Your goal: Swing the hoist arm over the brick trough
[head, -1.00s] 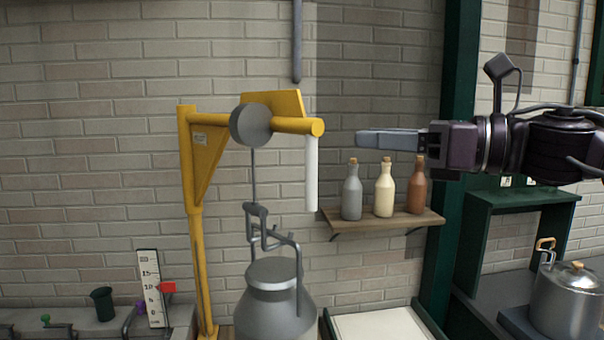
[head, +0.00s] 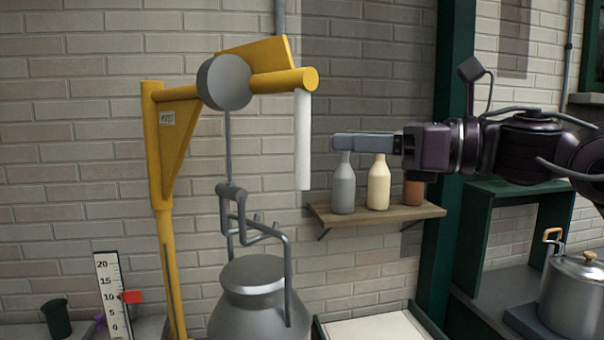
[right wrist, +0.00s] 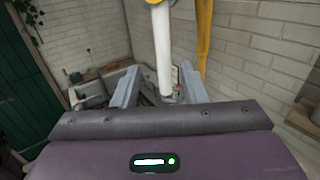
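The yellow hoist arm (head: 285,80) sticks out from a yellow post (head: 165,230) toward the right and toward me. A white upright handle (head: 303,140) hangs from its end; the handle also shows in the right wrist view (right wrist: 162,50). A grey drum on the arm carries a rod and hook (head: 232,195) over a grey metal churn (head: 260,305). My right gripper (head: 335,143) is level, just right of the handle, pointing left. In the right wrist view its fingers (right wrist: 160,75) are spread, with the handle ahead between them, apparently untouched. I cannot make out a brick trough. My left gripper is out of view.
A dark green post (head: 450,130) stands to the right, with a lidded pot (head: 578,290) beyond. A marked scale (head: 112,295) stands at lower left.

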